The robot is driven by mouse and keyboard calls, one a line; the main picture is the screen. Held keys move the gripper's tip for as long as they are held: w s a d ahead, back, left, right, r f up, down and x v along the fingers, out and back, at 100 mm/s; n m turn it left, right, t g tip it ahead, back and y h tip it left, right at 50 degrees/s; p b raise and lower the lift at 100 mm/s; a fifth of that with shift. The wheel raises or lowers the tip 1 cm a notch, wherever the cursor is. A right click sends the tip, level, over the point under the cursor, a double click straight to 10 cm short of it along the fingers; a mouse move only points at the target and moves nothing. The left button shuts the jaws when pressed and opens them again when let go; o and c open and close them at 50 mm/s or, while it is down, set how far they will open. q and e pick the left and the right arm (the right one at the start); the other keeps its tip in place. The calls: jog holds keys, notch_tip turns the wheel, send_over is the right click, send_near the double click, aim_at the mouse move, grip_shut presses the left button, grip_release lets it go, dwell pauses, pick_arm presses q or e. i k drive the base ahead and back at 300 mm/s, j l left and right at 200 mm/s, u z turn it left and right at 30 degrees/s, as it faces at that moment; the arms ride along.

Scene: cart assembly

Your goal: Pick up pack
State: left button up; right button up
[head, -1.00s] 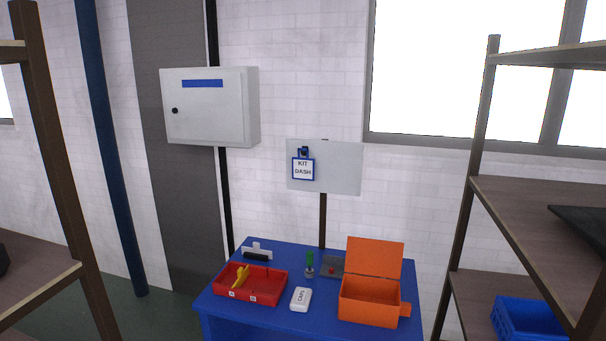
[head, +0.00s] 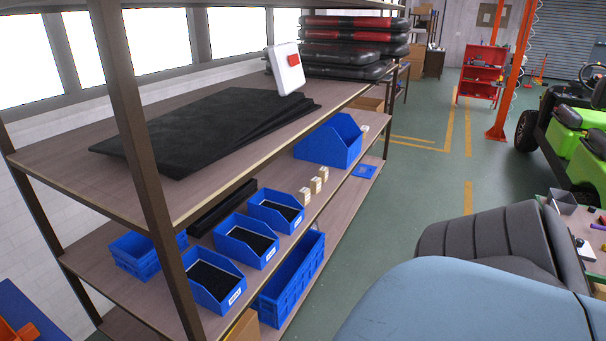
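No thing in view is clearly marked as the pack. The rest of that table is outside the picture. Neither of my grippers is in view.
The shelf rack (head: 210,185) fills the left, holding black sheets (head: 210,125), blue bins (head: 245,242) and small pale blocks (head: 315,184). A grey ribbed seat (head: 500,240) and a pale blue rounded shape (head: 455,305) fill the lower right. Green floor (head: 420,180) lies clear between.

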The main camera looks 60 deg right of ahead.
aim_at(316, 183)
jog(key=i+l+z, duration=0.1)
jog(key=l+z, duration=0.4)
jog(key=i+l+z, duration=0.1)
jog(key=l+z, duration=0.15)
jog(key=z, duration=0.2)
jog(key=i+l+z, duration=0.2)
jog(key=i+l, duration=0.15)
jog(key=l, duration=0.15)
jog(key=i+l+z, duration=0.2)
jog(key=i+l, duration=1.4)
jog(key=l, duration=0.2)
jog(key=k+l+z, duration=0.05)
